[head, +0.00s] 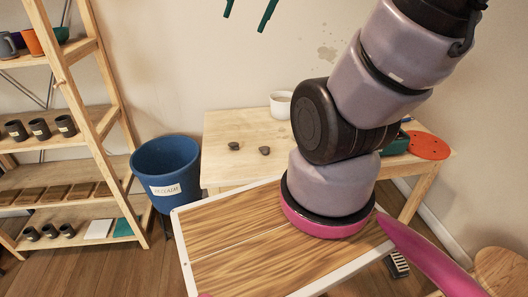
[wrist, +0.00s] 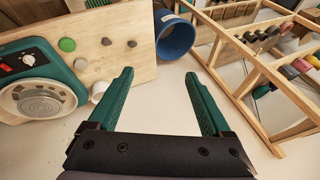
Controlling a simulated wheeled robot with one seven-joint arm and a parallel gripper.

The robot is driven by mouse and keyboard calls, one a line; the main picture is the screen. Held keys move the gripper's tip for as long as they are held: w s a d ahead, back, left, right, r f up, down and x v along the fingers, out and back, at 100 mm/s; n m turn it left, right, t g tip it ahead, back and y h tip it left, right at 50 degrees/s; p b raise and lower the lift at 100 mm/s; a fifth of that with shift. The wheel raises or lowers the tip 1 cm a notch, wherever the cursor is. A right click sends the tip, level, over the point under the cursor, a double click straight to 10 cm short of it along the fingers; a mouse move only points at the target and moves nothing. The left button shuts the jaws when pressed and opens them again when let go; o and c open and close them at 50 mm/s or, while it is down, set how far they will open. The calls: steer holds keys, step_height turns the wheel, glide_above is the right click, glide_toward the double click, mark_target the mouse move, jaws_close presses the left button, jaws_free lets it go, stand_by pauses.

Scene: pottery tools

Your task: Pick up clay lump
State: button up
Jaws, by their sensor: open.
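Two small dark grey lumps lie apart on the light wooden table (head: 222,128): a left lump (head: 234,146) and a right lump (head: 265,150). In the wrist view, two dark lumps (wrist: 106,41) (wrist: 131,43) lie on the tabletop, beyond my fingers. I cannot tell for sure which is the clay lump. My gripper (head: 248,10) shows only as two green fingertips at the top edge of the head view, high above the table. In the wrist view my gripper (wrist: 158,75) is open, with nothing between the fingers.
A white cup (head: 281,104) stands at the table's back. A green-bodied pottery wheel (wrist: 40,85) sits on the table, mostly hidden by my arm in the head view. A blue bin (head: 166,166) and wooden shelf (head: 75,105) with pots stand left of the table.

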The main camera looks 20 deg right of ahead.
steer(key=w+d+f+m+g+y, duration=0.3)
steer(key=w+d+f+m, duration=0.15)
steer(key=w+f, duration=0.55)
steer(key=m+t+y, duration=0.3)
steer(key=m+y, duration=0.2)
steer(key=m, duration=0.7)
glide_above(266, 148)
steer(key=s+d, duration=0.3)
step_height(266, 148, down, 28)
steer(key=s+d+f+m+t, duration=0.1)
steer(key=f, duration=0.3)
steer(key=s+d+f+m+t, duration=0.1)
steer(key=f+m, duration=0.1)
steer(key=f, duration=0.2)
steer(key=s+d+f+m+t, duration=0.1)
steer(key=f, duration=0.4)
steer(key=shift+d+f+m+t+h, duration=0.1)
steer(key=shift+d+m+t+h, duration=0.1)
steer(key=shift+m+t+h, duration=0.15)
steer(key=shift+w+a+f, duration=0.1)
steer(key=shift+a+f, duration=0.05)
steer(key=shift+f, duration=0.2)
steer(key=x, duration=1)
steer(key=shift+w+f, duration=0.2)
jaws_close()
